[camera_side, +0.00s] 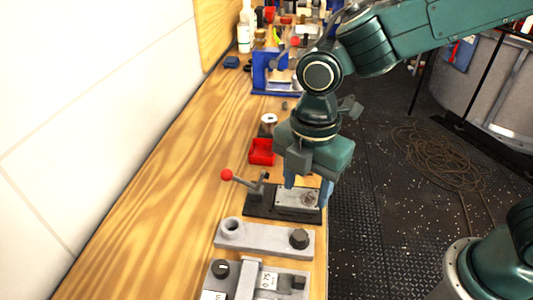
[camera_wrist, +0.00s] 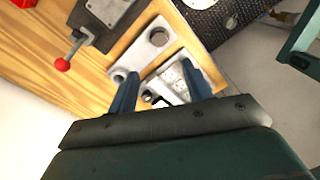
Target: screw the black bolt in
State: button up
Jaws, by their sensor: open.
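A dark round bolt head (camera_side: 299,238) stands at the right end of a light grey plate (camera_side: 265,238) in the side view. The plate has a raised ring with a hole (camera_side: 231,226) at its left end. In the wrist view a dark round spot (camera_wrist: 158,38) on the plate looks like the same bolt; its threads are hidden. My gripper (camera_side: 308,187) is open and points down above the bench, apart from the bolt. Its two blue fingers (camera_wrist: 158,75) show in the wrist view with nothing held between them.
A black fixture with a red-knobbed lever (camera_side: 227,175) stands behind the plate. A second grey block (camera_side: 245,283) with a dark knob and a label is in front. A red tray (camera_side: 262,152) and a blue vise frame (camera_side: 270,75) stand farther back. The left bench side is clear.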

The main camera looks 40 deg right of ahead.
aim_at(299, 236)
jog(key=shift+f, duration=0.1)
jog(key=shift+f, duration=6.8)
jog(key=c, duration=1)
